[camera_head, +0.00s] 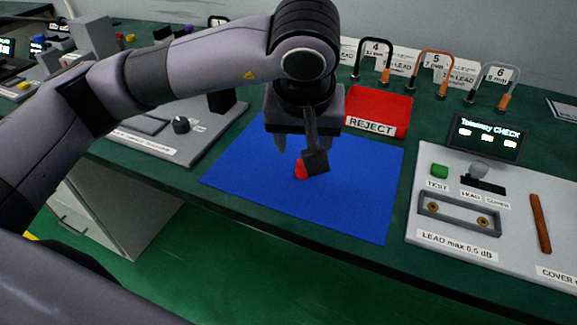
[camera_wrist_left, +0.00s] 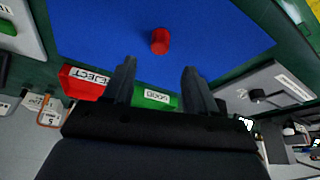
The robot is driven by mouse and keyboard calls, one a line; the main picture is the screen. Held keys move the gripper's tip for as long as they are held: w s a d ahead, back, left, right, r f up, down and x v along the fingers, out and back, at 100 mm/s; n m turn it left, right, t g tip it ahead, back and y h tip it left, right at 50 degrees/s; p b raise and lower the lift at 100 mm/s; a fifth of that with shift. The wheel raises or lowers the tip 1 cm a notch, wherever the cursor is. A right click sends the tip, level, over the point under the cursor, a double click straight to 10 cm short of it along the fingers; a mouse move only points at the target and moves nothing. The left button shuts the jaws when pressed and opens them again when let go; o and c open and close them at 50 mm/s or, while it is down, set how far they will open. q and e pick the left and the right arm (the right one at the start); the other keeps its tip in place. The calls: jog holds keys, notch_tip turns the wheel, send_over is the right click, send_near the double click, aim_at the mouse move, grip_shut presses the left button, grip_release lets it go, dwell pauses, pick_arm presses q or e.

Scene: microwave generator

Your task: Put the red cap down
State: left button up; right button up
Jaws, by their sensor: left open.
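The red cap (camera_head: 300,169) rests on the blue mat (camera_head: 360,195), partly hidden behind a finger of my left gripper in the head view. It shows whole in the left wrist view (camera_wrist_left: 160,41), standing on the mat beyond the fingertips and between their lines. My left gripper (camera_head: 298,154) is above the mat, pointing down. Its two fingers are spread wide with nothing between them in the left wrist view (camera_wrist_left: 158,72), and the cap looks apart from both. My right gripper is not in view.
A red REJECT tray (camera_head: 378,107) stands behind the mat, with a green GOOD tray (camera_wrist_left: 155,100) beside it. A grey panel (camera_head: 460,238) with a green button lies right of the mat; another grey panel (camera_head: 165,145) lies left. Several cable loops stand at the back.

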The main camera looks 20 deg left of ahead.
aim_at(303, 168)
pick_arm(q)
jog(key=x, duration=0.6)
jog(key=shift+f, duration=0.25)
jog(key=shift+c, duration=0.3)
grip_shut()
